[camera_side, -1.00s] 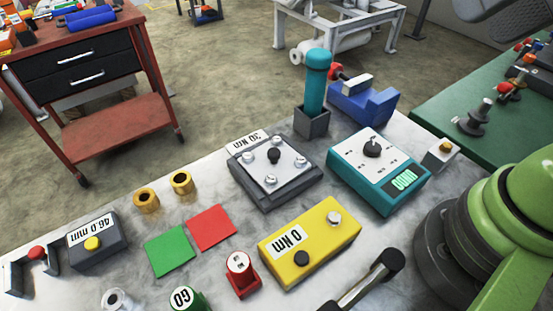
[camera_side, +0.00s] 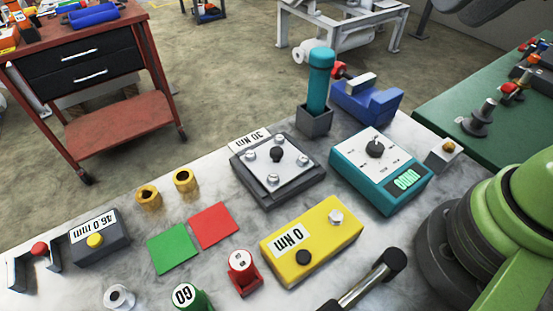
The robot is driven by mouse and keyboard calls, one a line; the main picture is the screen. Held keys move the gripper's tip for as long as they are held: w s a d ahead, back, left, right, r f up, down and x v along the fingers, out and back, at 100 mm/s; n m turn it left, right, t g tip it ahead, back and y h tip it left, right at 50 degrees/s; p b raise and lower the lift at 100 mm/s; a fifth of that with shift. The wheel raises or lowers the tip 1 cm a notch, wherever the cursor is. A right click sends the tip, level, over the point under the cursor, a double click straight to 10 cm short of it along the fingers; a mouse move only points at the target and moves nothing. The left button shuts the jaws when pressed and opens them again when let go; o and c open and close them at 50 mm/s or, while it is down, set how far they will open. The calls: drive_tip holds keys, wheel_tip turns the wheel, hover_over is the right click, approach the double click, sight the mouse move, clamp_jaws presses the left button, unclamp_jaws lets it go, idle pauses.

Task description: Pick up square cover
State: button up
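A square light-grey cover (camera_side: 290,162) with a black knob in its middle and several silver screws sits on a dark grey square base (camera_side: 265,193). A label reading 30 Nm stands at the base's back left edge. The cover lies flat on the base. The green arm at the right edge is mine. My gripper is outside the picture, so its state and place relative to the cover do not show.
A teal cylinder (camera_side: 320,80) stands in a grey holder behind the cover. A teal meter box (camera_side: 380,172) is to its right, a yellow 0 Nm box (camera_side: 312,240) in front. Red (camera_side: 212,225) and green (camera_side: 173,250) squares lie flat at front left.

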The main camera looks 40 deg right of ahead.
drive_tip(key=w+a+f+g, duration=0.2)
drive_tip(key=w+a+f, duration=0.1)
drive_tip(key=w, duration=0.5)
drive_tip(key=n+g+h, duration=0.2)
drive_tip(key=g, duration=0.1)
hover_over(276, 150)
wheel_tip(276, 150, down, 19)
drive_tip(key=shift+f, duration=0.15)
wheel_tip(276, 150, down, 6)
drive_tip(key=shift+r, duration=0.1)
clamp_jaws()
drive_tip(key=shift+r, duration=0.1)
